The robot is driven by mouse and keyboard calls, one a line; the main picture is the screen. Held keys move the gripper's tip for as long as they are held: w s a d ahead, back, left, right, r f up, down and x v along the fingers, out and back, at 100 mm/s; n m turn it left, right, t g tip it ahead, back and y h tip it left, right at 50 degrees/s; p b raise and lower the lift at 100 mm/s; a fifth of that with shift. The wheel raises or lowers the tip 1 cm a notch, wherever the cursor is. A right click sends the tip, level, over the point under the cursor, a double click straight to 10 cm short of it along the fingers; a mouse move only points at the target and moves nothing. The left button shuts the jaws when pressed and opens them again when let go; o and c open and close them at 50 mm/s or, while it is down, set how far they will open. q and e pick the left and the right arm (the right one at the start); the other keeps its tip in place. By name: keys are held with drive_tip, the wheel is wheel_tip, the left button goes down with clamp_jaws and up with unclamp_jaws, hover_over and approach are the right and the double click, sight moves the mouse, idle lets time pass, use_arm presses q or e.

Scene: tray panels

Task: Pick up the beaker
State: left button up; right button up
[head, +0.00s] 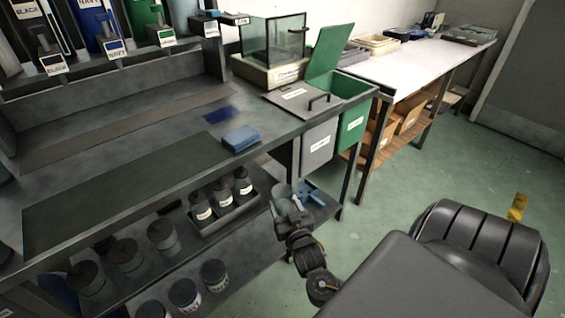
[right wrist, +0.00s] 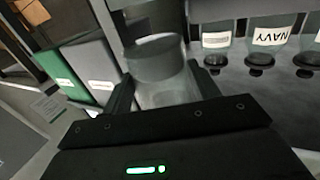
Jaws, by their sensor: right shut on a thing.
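A clear, translucent beaker (head: 281,191) shows at the end of my right arm in the head view, by the right end of the lower shelf. In the right wrist view the beaker (right wrist: 158,62) stands between the two fingers of my right gripper (right wrist: 162,92). My right gripper (head: 291,211) is shut on it. I cannot tell whether the beaker's base touches the shelf. My left gripper is not in view.
A blue object (head: 312,193) lies just right of the beaker. A tray of dark-capped bottles (head: 229,217) stands left of it. The bench top (head: 180,135) is above. Grey (head: 318,146) and green (head: 352,124) bins hang at the bench end. Open floor (head: 385,205) lies right.

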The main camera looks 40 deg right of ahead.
sight(287, 210)
drive_tip(key=shift+v, duration=1.75)
idle(0.4)
idle(0.4)
